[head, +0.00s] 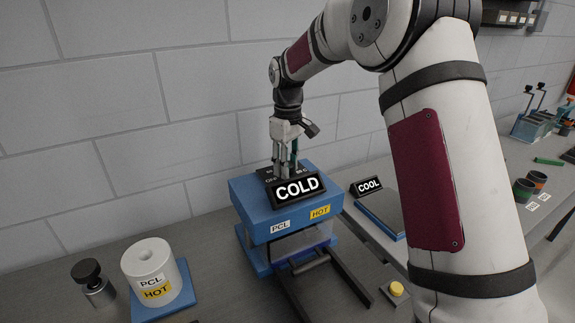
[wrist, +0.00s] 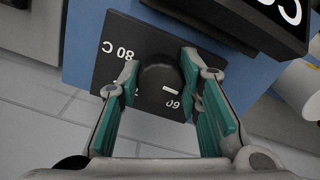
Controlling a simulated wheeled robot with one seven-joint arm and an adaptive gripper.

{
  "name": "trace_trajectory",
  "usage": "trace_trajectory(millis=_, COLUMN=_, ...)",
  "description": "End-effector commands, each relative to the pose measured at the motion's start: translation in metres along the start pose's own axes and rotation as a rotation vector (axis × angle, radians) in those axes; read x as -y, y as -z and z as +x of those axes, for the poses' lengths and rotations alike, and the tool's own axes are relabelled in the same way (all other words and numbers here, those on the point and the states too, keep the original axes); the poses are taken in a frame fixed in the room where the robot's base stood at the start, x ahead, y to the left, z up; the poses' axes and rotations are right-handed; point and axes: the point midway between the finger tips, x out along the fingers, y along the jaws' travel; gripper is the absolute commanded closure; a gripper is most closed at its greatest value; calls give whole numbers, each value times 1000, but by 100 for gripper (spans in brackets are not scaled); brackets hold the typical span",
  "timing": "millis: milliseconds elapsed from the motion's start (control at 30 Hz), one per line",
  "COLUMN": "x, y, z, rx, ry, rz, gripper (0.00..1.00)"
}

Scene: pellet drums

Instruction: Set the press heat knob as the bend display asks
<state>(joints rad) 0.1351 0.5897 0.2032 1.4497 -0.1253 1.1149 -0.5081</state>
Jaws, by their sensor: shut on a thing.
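The blue press (head: 262,226) stands on the bench, with PCL and yellow HOT tags on its front. A black sign (head: 297,188) on its top reads COLD. Behind that sign is a black dial plate (wrist: 115,58); 80 C and 60 can be read on it, and other marks are partly hidden by a finger. The black heat knob (wrist: 158,78) has a short white mark, near the 60 side. My gripper (head: 284,170) points down over the plate, its teal-padded fingers (wrist: 160,66) shut on the knob from both sides. No sign in view is named as the bend display.
A white PCL HOT spool (head: 150,268) sits on a blue base at left, beside a black-topped knob weight (head: 92,280). Right of the press are a COOL sign (head: 368,187), a blue-edged plate (head: 380,212) and a yellow button (head: 397,289). Dark rails (head: 345,275) extend in front.

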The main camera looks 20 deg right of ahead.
Motion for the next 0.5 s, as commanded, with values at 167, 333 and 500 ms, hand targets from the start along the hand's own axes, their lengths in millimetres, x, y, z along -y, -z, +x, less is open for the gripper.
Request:
trace_trajectory(millis=167, x=0, y=1, z=0, rx=-1, ry=-1, rz=99, gripper=96)
trace_trajectory(millis=333, x=0, y=1, z=0, rx=-1, ry=-1, rz=242, gripper=96)
trace_trajectory(millis=500, x=0, y=1, z=1, rx=-1, ry=-1, rz=403, gripper=96)
